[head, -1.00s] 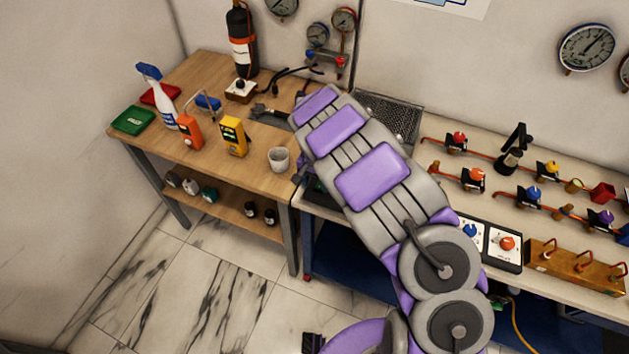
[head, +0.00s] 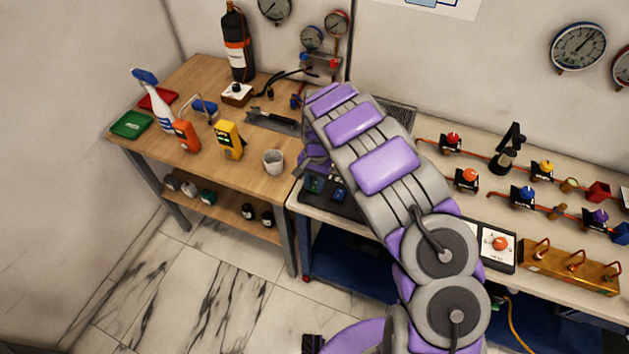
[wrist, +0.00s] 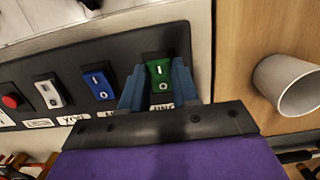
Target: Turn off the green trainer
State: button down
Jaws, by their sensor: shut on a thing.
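The green trainer is a green rocker switch (wrist: 159,76) at the right end of a dark panel (wrist: 205,75) in the wrist view. It carries an I mark at its top and an O mark at its bottom; I cannot tell which half is pressed. My gripper (wrist: 158,72) has one finger on each side of the switch and is shut on it. In the head view a green patch of it shows (head: 314,183) below my gripper (head: 312,164), at the left end of the bench; my arm partly covers this area.
A blue rocker (wrist: 98,84), a white switch (wrist: 48,93) and a red button (wrist: 12,101) sit left of it on the panel. A white cup (wrist: 290,84) stands on the wooden table (head: 262,180) to the right in the wrist view.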

jog(key=shift+w+a+g, duration=0.1)
jog(key=shift+a+g, duration=0.05)
jog(key=shift+g, duration=0.15)
jog(key=shift+w+r+g+p, duration=0.1)
jog(key=shift+g+p, duration=0.2)
jog(key=shift+p, duration=0.05)
jog(key=c, duration=0.8)
grip_release()
jog(key=shift+c, duration=0.2)
jog(key=p+v, duration=0.2)
jog(key=v, duration=1.5)
jog(key=shift+d, duration=0.35)
jog(key=shift+w, duration=0.1)
